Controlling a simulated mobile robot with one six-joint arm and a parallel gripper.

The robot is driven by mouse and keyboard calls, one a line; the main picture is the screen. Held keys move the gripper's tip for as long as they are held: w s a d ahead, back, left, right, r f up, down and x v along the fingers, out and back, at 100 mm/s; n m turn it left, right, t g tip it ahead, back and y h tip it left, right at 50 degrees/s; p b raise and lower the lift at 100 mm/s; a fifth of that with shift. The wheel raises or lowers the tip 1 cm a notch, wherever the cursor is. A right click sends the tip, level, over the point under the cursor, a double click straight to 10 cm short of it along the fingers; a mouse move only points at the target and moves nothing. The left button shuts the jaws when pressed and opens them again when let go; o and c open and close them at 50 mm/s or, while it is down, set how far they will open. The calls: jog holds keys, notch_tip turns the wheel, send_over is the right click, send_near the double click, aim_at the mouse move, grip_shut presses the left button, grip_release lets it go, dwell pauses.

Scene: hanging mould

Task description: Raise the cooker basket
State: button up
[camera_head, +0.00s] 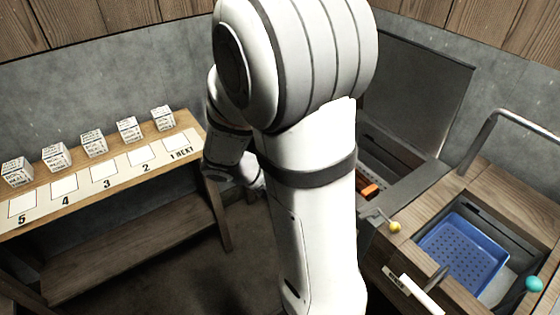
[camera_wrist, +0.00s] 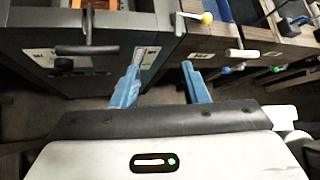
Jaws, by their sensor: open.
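The cooker is a dark grey box with its lid (camera_head: 415,85) raised, right of centre in the head view. An orange block (camera_head: 369,190) shows in its opening; I cannot make out the basket clearly there. In the wrist view the cooker front (camera_wrist: 35,40) is at the left, with a dark bar handle (camera_wrist: 87,50) standing out from it. My gripper (camera_wrist: 162,72) is open and empty, its two blue fingers pointing toward the gap between the cooker and the wooden unit, right of the dark handle. My arm hides the gripper in the head view.
Right of the cooker, a wooden unit holds a blue perforated basket (camera_head: 462,255). A yellow knob (camera_head: 394,227), a teal knob (camera_head: 533,284) and a white handle (camera_head: 420,295) stick out there. A bench (camera_head: 120,185) at left carries several small printed boxes.

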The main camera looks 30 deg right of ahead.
jog(key=w+d+f+n+t+h+b, duration=0.25)
jog(key=w+f+n, duration=0.25)
jog(key=f+n, duration=0.3)
jog(key=w+d+f+n+t+h+b, duration=0.2)
jog(key=w+f+n+h+b, duration=0.15)
jog(key=f+n, duration=0.45)
jog(key=shift+n, duration=0.6)
jog(key=d, duration=0.4)
jog(key=w+d, duration=0.1)
jog(key=d, duration=0.2)
jog(key=shift+w+r, duration=0.1)
grip_shut()
